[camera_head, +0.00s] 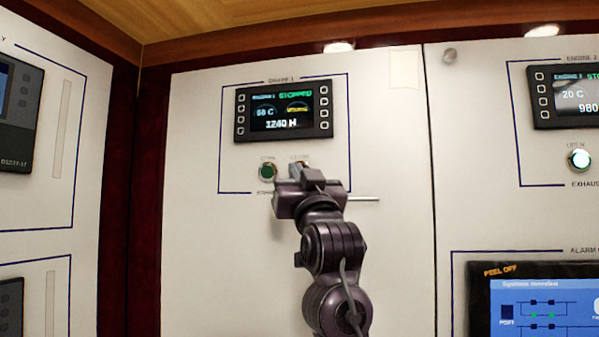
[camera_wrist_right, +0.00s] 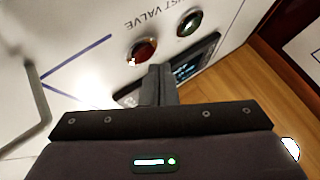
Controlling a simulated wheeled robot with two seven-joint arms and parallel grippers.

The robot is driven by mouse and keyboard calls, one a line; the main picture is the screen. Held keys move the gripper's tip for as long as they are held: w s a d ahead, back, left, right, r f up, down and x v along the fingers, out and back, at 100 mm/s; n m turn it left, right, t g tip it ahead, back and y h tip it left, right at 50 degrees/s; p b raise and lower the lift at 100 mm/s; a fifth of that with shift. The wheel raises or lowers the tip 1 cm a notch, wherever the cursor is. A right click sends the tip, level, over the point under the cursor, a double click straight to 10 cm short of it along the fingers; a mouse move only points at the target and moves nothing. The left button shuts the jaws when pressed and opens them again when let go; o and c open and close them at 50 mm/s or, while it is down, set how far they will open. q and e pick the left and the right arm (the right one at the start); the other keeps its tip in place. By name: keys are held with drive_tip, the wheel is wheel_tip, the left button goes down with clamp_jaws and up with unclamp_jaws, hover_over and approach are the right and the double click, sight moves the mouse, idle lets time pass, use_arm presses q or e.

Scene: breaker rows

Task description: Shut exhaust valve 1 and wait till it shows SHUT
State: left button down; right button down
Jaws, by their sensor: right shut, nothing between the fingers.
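The engine 1 display (camera_head: 284,110) reads STOPPED in green, with 68 C and 1240 H. A small yellow word beside the temperature looks like MOVING, but it is blurred. Below it, the OPEN button (camera_head: 268,172) is dark green with a pale ring. The CLOSE button (camera_head: 298,162) is mostly behind my right gripper (camera_head: 299,172). In the right wrist view the red-brown CLOSE button (camera_wrist_right: 142,50) lies just beyond the shut, empty fingertips (camera_wrist_right: 159,68); contact cannot be told. The green button (camera_wrist_right: 190,22) sits beside it. My left gripper is out of view.
A metal bar handle (camera_head: 364,199) sticks out right of my gripper. The engine 2 display (camera_head: 572,96) and its lit OPEN button (camera_head: 579,158) are on the right panel, above an alarm screen (camera_head: 540,305).

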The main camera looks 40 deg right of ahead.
drive_tip(key=shift+s+a, duration=0.1)
drive_tip(key=s+a, duration=0.3)
drive_tip(key=shift+a+b, duration=0.3)
drive_tip(key=shift+b, duration=0.1)
idle(0.7)
